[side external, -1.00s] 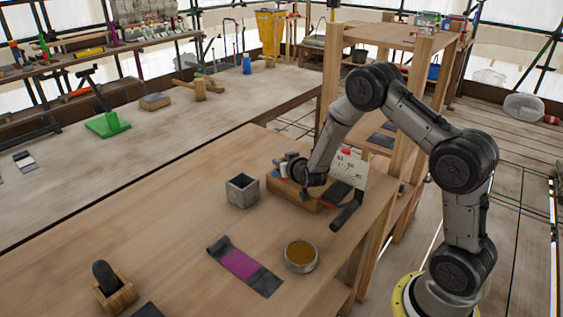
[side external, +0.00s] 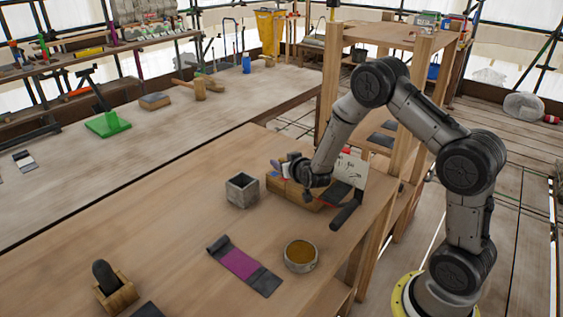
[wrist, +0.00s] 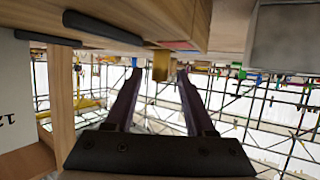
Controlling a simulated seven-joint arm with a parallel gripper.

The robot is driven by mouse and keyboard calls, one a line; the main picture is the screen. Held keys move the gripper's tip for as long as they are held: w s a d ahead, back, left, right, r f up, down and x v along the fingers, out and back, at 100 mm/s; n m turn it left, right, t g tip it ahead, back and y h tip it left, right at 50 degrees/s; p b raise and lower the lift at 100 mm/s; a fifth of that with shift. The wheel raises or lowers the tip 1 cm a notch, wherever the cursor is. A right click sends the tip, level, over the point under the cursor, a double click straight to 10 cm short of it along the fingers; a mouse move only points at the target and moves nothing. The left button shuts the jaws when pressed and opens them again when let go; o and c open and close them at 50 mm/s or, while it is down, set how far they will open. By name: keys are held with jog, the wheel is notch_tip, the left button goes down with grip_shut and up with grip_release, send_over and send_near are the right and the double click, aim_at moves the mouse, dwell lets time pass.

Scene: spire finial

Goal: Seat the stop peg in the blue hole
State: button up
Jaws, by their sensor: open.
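My gripper (wrist: 159,74) is open, its two long dark fingers pointing away from the wrist camera. Between the fingertips shows a small brass-coloured piece (wrist: 161,66), just below the edge of a wooden block; I cannot tell if it is the stop peg or if the fingers touch it. In the side view the gripper is over the wooden block (side external: 281,188) on the bench, and the block also shows in the wrist view (wrist: 190,18). A small blue and white item (side external: 275,168) is by the gripper. The blue hole cannot be made out.
A grey square box (side external: 242,190) stands left of the block. A black cylinder (side external: 346,212) and a white card (side external: 352,167) are to its right. A round tin (side external: 300,256), a purple-and-grey strip (side external: 240,264) and a wooden holder (side external: 115,291) lie nearer. The bench's left-middle is clear.

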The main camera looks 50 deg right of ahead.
jog(key=s+a+r+n+g+y, duration=0.2)
jog(key=s+a+r+n+y, duration=0.3)
jog(key=s+a+r, duration=1.1)
jog(key=s+a+r+n+g+y, duration=0.1)
jog(key=s+g, duration=0.3)
jog(key=s, duration=1.5)
jog(key=shift+s+y, duration=0.3)
